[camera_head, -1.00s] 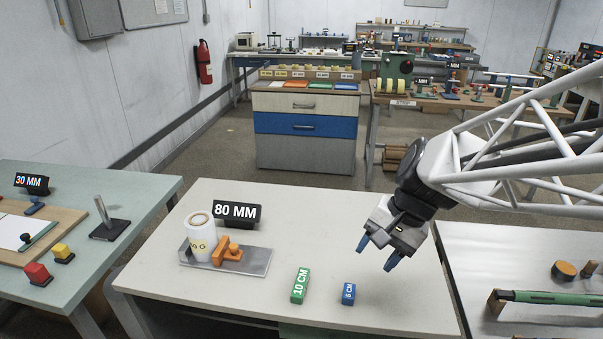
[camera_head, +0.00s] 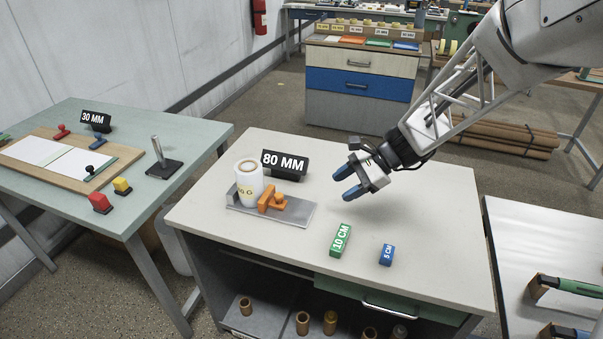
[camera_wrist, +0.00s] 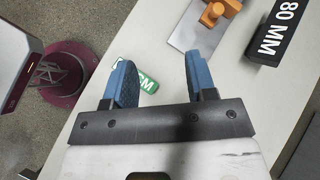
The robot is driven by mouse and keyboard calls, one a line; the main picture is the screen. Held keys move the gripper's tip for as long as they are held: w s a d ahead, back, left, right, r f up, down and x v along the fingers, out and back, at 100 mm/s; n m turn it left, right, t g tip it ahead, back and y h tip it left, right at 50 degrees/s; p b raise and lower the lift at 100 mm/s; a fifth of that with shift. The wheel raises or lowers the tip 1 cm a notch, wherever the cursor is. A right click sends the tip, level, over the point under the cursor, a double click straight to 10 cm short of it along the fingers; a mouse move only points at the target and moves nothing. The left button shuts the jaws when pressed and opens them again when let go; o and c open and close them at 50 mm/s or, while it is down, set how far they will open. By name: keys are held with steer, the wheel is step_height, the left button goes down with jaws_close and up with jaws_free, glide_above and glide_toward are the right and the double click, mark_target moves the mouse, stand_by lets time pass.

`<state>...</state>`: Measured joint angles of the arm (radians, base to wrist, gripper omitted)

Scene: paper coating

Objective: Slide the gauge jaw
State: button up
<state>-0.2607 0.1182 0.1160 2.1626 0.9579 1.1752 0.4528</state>
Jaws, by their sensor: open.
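The orange gauge jaw (camera_head: 271,201) sits on a flat metal plate (camera_head: 298,214) on the light worktable. It also shows at the top of the wrist view (camera_wrist: 213,12). A white cylinder (camera_head: 248,182) with a yellow label stands on the plate, touching or very near the jaw's left side. A black 80 MM sign (camera_head: 285,164) stands behind the plate. My gripper (camera_head: 343,184) is open and empty, above the table to the right of the jaw and apart from it. Its blue fingers (camera_wrist: 158,80) point toward the plate's side in the wrist view.
A green 10 CM block (camera_head: 341,240) and a blue 5 CM block (camera_head: 387,255) lie at the table's front. Free tabletop lies to the right. A green table (camera_head: 200,135) with a 30 MM sign (camera_head: 95,120) stands at left.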

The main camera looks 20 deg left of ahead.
mark_target(280, 195)
steer(key=w+a+f+m+y, duration=0.1)
steer(key=w+a+f, duration=0.1)
steer(key=a+f, duration=0.1)
steer(key=w+a+f+m+y, duration=0.1)
steer(key=w+a+f+m, duration=0.1)
steer(key=a, duration=0.3)
steer(key=w+a+f+m+y, duration=0.1)
steer(key=w+a+f, duration=0.2)
steer(key=a+f, duration=0.1)
steer(key=shift+w+a+f+m+g+y, duration=0.2)
steer(key=shift+a+f+m+g+y, duration=0.1)
steer(key=shift+f+g, duration=0.1)
steer(key=shift+x, duration=3.9)
steer(key=shift+c, duration=0.4)
steer(key=shift+d, duration=0.1)
jaws_close()
